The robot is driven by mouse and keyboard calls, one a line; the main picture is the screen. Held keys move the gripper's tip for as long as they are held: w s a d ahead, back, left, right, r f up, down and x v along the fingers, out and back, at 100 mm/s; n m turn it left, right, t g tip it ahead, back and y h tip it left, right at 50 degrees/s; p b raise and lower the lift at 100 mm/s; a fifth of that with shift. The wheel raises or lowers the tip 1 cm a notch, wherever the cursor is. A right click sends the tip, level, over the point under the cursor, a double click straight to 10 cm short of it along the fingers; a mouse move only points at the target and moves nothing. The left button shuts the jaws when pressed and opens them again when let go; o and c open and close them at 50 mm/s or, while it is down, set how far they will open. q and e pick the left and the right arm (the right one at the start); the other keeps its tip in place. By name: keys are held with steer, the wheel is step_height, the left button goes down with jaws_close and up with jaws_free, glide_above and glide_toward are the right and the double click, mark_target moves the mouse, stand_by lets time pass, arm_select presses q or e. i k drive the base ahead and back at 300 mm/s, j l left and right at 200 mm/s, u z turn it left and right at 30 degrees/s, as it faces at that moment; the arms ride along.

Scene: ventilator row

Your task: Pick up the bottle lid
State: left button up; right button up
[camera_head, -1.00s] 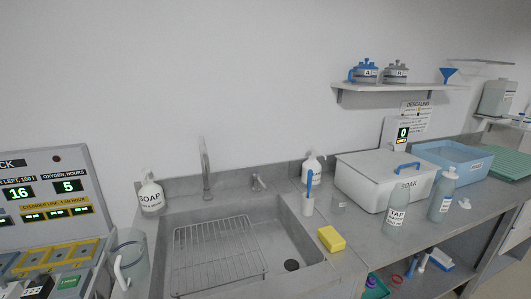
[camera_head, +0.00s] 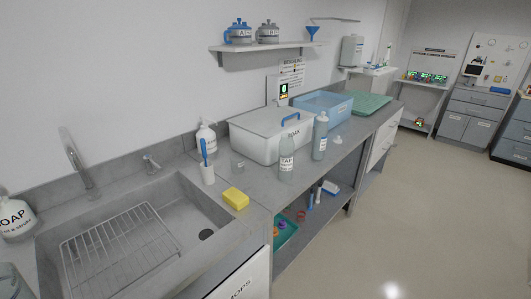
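A small white piece (camera_head: 338,140) lies on the grey counter, just right of a blue-grey bottle; it may be the bottle lid, but it is too small to tell. The blue-grey bottle (camera_head: 320,136) stands upright beside the SOAK box. A clear bottle labelled TAP (camera_head: 286,166) stands to its left, nearer the counter's front edge. Neither of my grippers is in view.
A sink (camera_head: 180,215), yellow sponge (camera_head: 235,198) and brush holder (camera_head: 207,174) are left. The floor (camera_head: 420,210) at right is clear.

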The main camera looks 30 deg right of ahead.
mark_target(337, 140)
steer(key=z, duration=1.55)
steer(key=i+l, duration=0.4)
steer(key=i+l+u, duration=0.1)
steer(key=i+l, duration=0.65)
steer(key=l, duration=0.25)
